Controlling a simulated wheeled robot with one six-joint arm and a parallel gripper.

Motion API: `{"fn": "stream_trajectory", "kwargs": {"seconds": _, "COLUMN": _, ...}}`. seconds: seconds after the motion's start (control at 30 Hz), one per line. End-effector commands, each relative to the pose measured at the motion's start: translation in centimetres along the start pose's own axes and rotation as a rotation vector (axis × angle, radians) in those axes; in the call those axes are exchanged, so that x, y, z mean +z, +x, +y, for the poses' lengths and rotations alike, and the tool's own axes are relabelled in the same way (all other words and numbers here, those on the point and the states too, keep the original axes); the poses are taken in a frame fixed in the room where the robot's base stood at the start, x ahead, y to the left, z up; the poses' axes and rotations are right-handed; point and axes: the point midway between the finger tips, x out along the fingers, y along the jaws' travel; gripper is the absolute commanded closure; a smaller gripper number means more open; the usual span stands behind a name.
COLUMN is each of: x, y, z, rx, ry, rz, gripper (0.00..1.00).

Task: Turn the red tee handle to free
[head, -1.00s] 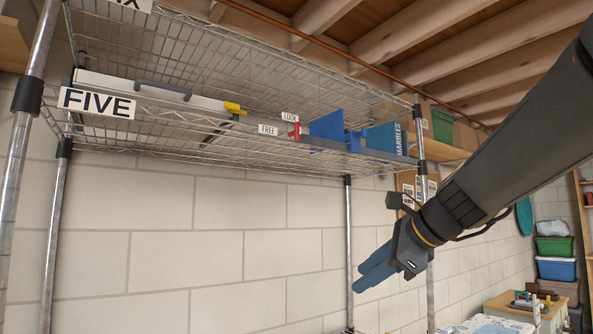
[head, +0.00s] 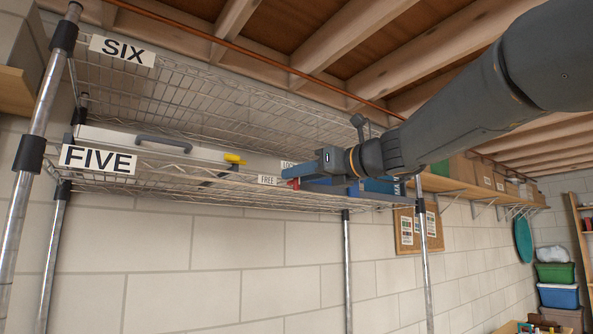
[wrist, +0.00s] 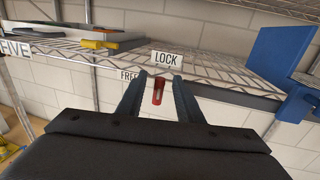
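The red tee handle (wrist: 157,92) stands in the wrist view between my two fingers, with its long side upright and a gap on each side. A LOCK label (wrist: 167,58) is above it and a FREE label (wrist: 129,76) is to its left, partly behind a finger. In the head view only a bit of the red handle (head: 293,184) shows under my fingers, beside the FREE label (head: 268,180). My gripper (wrist: 160,76) is open around the handle; in the head view my gripper (head: 287,172) reaches in from the right.
The handle is at the front edge of the wire shelf marked FIVE (head: 98,159). A blue bracket-like part (wrist: 283,62) stands to the right. A pale case with a dark handle (head: 130,147) and a yellow-ended item (head: 235,158) lie left. Shelf SIX (head: 122,50) is above.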

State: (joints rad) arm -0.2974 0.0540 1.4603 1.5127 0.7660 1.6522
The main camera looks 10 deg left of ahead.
Motion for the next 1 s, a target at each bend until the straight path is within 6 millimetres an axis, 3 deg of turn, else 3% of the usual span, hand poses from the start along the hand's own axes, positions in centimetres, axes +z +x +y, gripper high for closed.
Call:
{"fn": "stream_trajectory", "kwargs": {"seconds": 0.17, "x": 0.06, "y": 1.23, "z": 0.00, "rx": -0.001, "ry": 0.001, "rz": 0.000, "gripper": 0.67}}
{"fn": "stream_trajectory", "kwargs": {"seconds": 0.43, "x": -0.05, "y": 1.39, "z": -0.03, "rx": -0.001, "ry": 0.000, "rz": 0.000, "gripper": 0.67}}
{"fn": "stream_trajectory", "kwargs": {"seconds": 0.63, "x": -0.07, "y": 1.38, "z": -0.03, "rx": -0.001, "ry": 0.000, "rz": 0.001, "gripper": 0.99}}
{"fn": "stream_trajectory", "kwargs": {"seconds": 1.0, "x": -0.42, "y": 1.42, "z": -0.11, "rx": -0.001, "ry": -0.004, "rz": 0.007, "gripper": 1.00}}
